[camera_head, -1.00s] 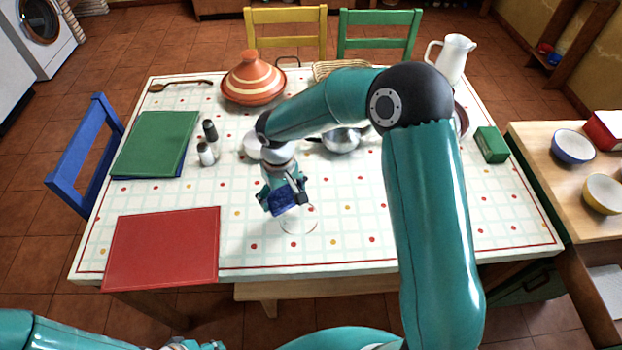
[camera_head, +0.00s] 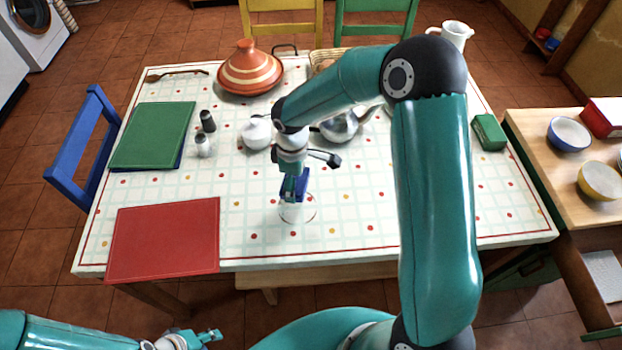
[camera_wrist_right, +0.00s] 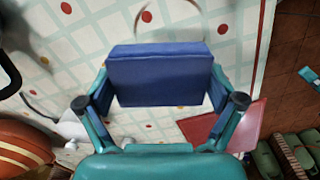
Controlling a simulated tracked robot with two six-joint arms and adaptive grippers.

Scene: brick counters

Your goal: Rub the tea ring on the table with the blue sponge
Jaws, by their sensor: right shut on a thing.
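The blue sponge (camera_head: 287,188) is held in my right gripper (camera_head: 293,186), at the far edge of the tea ring (camera_head: 298,223). The ring is a thin, pale brown circle on the checked tabletop, partly hidden behind the gripper and sponge. In the right wrist view the sponge (camera_wrist_right: 160,78) spans the space between the fingers of the right gripper (camera_wrist_right: 160,88), and part of the ring (camera_wrist_right: 136,20) shows just beyond it. I cannot tell whether the sponge touches the table. My left gripper (camera_head: 208,338) is low at the bottom edge, away from the table; its fingers are too small to read.
A red mat (camera_head: 163,240) lies left of the ring. Salt and pepper shakers (camera_head: 205,133), a white lidded bowl (camera_head: 256,134), a metal bowl (camera_head: 338,127) and a tagine (camera_head: 249,72) stand farther back. The tabletop right of the ring is clear.

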